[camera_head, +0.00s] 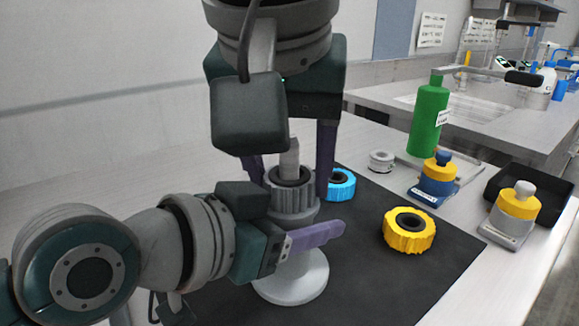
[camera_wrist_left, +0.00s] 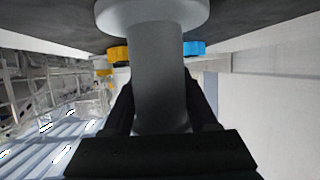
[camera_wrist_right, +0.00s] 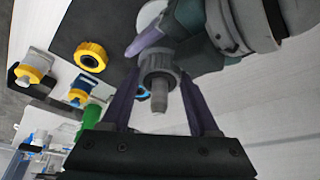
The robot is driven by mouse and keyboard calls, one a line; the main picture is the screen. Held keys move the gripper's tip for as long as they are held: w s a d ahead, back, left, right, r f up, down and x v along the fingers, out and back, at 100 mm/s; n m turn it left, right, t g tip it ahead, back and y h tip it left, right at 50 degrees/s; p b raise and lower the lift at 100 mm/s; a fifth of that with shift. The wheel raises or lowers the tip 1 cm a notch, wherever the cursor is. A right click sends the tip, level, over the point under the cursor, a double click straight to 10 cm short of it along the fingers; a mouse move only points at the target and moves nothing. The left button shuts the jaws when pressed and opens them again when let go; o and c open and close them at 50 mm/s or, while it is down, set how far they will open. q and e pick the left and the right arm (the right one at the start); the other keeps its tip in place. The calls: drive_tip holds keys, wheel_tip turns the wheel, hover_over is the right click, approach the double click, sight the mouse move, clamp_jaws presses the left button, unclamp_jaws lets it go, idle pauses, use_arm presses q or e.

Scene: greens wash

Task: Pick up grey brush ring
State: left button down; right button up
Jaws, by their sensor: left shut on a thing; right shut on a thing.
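The grey brush ring (camera_head: 292,207), ribbed on its outside, sits around the upper part of a grey stand (camera_head: 292,283) with a round base; the stand's tip pokes up through it. My right gripper (camera_head: 290,182) comes from above, its purple fingers on either side of the ring, shut on it. The ring also shows between the fingers in the right wrist view (camera_wrist_right: 158,64). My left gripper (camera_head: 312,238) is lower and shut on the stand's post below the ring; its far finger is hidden. The post fills the middle of the left wrist view (camera_wrist_left: 160,75).
A yellow ring (camera_head: 409,243) and a blue ring (camera_head: 342,188) lie on the dark mat (camera_head: 450,262). To the right are a small grey part (camera_head: 381,161), a green bottle (camera_head: 429,118), a blue-and-yellow piece (camera_head: 437,178), a grey-and-yellow piece (camera_head: 519,203) and a black tray (camera_head: 560,190).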

drive_tip(key=c, duration=0.7)
drive_tip(key=shift+r, duration=0.1)
drive_tip(key=shift+c, duration=0.2)
wheel_tip(320, 180, up, 10)
drive_tip(key=shift+f, duration=0.1)
use_arm(q)
drive_tip(key=shift+c, duration=0.5)
unclamp_jaws()
